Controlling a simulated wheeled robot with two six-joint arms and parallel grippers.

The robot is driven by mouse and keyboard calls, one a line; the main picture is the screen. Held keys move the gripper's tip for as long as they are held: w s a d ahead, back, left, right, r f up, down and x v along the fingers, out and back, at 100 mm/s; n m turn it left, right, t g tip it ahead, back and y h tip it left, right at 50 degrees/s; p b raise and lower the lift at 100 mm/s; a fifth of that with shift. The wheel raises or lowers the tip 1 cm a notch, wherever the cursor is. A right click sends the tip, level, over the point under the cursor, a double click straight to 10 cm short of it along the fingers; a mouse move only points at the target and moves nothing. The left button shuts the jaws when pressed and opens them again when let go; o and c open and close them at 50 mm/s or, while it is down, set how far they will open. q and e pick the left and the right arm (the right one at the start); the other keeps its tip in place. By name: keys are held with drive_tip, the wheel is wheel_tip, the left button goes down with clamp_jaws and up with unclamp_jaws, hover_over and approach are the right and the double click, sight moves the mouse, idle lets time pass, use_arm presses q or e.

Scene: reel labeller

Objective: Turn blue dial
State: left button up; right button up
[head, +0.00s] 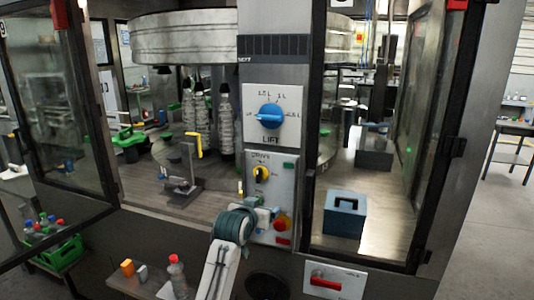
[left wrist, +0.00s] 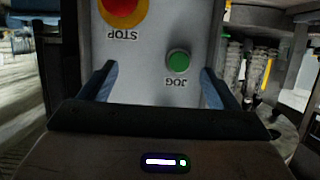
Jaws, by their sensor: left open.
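The blue dial (head: 270,115) sits on a white plate marked LIFT on the machine's central column, with volume marks around it. Its grip bar lies roughly level, with a pale mark at the left end. My left gripper (head: 264,214) is well below the dial, in front of the lower control panel. In the left wrist view the left gripper (left wrist: 157,88) is open and empty, its blue fingers apart before the green JOG button (left wrist: 178,62). The dial is not in the left wrist view. My right gripper is not in view.
The lower panel has a black-and-yellow selector (head: 261,173) and a red STOP button (head: 281,223), also in the left wrist view (left wrist: 122,8). Open glass doors (head: 60,100) flank the column. A blue box (head: 344,214) stands in the right bay. A bottle (head: 177,275) stands lower left.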

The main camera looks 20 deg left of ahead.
use_arm(q)
drive_tip(key=s+r+t, duration=0.2)
drive_tip(key=s+r, duration=0.1)
drive_tip(key=r, duration=1.4)
drive_tip(key=t+p, duration=0.2)
approach(267, 117)
drive_tip(key=w+p, duration=0.2)
drive_tip(key=w, duration=0.2)
drive_tip(key=w+p, duration=0.2)
drive_tip(key=w, duration=0.2)
drive_tip(key=shift+r, duration=0.25)
drive_tip(key=shift+w+f+p, duration=0.1)
drive_tip(key=shift+w+p, duration=0.3)
drive_tip(key=shift+w, duration=0.2)
drive_tip(key=shift+w+d, duration=0.1)
drive_tip(key=shift+w, duration=0.05)
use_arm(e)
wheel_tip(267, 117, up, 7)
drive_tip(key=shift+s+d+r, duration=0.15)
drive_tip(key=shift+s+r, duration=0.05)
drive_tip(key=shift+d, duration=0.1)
use_arm(q)
drive_tip(key=shift+c, duration=0.6)
drive_tip(key=c, duration=0.8)
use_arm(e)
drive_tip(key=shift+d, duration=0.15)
